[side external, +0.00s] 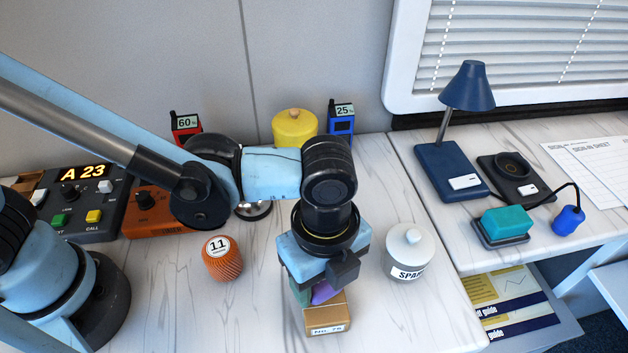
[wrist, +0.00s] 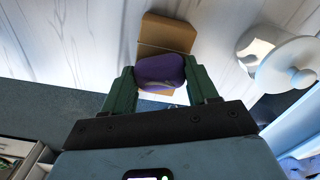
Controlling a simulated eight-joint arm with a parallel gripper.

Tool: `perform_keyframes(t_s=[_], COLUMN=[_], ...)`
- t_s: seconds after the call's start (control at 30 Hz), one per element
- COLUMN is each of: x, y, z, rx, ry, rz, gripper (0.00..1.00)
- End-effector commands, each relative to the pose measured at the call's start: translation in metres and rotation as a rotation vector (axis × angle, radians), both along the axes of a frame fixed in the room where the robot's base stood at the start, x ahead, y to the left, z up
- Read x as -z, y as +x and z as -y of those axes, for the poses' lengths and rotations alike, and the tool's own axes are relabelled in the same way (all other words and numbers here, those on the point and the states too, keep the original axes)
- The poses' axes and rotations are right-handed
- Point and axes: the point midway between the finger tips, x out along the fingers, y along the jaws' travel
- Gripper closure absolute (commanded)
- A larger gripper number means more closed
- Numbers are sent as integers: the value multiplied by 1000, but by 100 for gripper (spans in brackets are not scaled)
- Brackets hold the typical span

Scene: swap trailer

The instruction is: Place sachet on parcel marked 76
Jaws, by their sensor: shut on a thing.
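The purple sachet (side external: 324,291) is held between the green fingers of my gripper (side external: 312,293), which is shut on it. It also shows in the wrist view (wrist: 160,70), with a finger on each side. The brown parcel (side external: 328,317) bears a label that seems to read No. 76. In the side view it lies directly below and just in front of the sachet. In the wrist view the parcel (wrist: 167,33) shows behind the sachet, which hides part of it. I cannot tell whether the sachet touches the parcel.
A white lidded jar (side external: 408,255) labelled SPA stands close to the right of my gripper. An orange ribbed container (side external: 222,260) marked 11 stands to the left. A yellow pot (side external: 295,128) is at the back. The counter in front is clear around the parcel.

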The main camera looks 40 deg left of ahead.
Motion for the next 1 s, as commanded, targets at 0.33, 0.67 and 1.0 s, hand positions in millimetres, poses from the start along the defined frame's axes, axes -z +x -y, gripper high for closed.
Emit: perform_keyframes(t_s=[0.33,0.67,1.0], x=[2,-1,-48], y=[0,0,0], z=[0,0,0], rx=[0,0,0], ry=[0,0,1], rz=[0,0,-1], gripper=[16,16,16])
